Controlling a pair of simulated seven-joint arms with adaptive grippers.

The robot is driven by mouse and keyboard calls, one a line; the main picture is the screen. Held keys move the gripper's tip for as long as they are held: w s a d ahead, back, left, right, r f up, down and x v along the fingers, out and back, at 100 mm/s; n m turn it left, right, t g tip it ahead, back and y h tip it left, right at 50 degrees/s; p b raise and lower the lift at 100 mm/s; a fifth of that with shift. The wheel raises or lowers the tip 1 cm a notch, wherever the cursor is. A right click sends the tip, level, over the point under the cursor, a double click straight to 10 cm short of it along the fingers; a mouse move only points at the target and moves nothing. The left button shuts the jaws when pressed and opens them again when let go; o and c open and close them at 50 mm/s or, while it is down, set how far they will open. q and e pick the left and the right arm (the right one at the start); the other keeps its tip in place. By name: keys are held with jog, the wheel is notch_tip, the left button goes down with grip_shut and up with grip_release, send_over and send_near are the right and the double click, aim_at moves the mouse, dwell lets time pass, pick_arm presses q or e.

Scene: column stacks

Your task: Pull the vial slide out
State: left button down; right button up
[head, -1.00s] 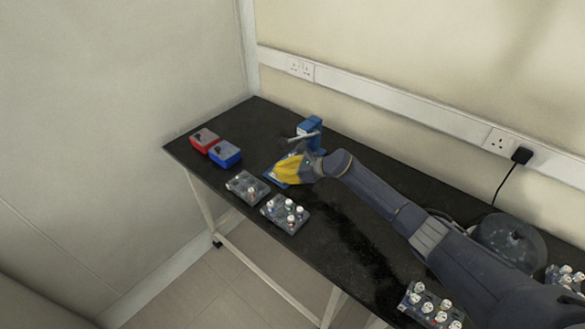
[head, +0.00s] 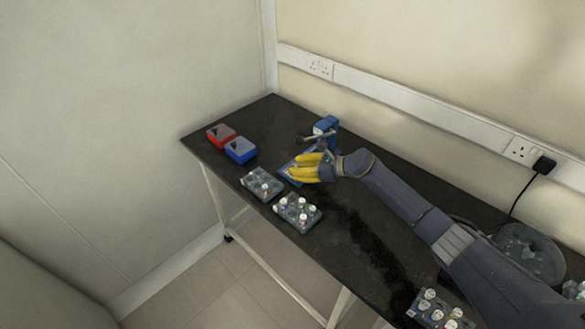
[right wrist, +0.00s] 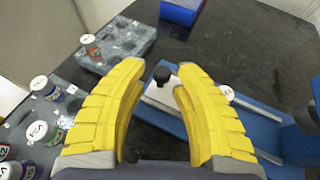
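The vial slide (right wrist: 160,94) is a pale plate with a black knob (right wrist: 162,75), set in a blue tray of the blue device (head: 325,127) at the back of the bench. My right gripper (right wrist: 160,68) has yellow fingers spread apart. In the right wrist view the knob appears between the fingertips, with a gap on both sides; I cannot tell its height relative to them. A small white-topped vial (right wrist: 227,92) shows by the right finger, partly hidden. In the head view the right gripper (head: 293,168) covers part of the blue tray. My left gripper is not in view.
Two vial racks (head: 261,185) (head: 298,213) stand near the front edge. A red box (head: 220,136) and a blue box (head: 240,151) sit at the left end. Another rack (head: 440,310) and a round clear-lidded machine (head: 527,252) are at the right.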

jog(key=v, duration=0.9)
jog(key=shift+r, duration=0.15)
jog(key=shift+s+d+r, duration=0.1)
jog(key=shift+s+d, duration=0.05)
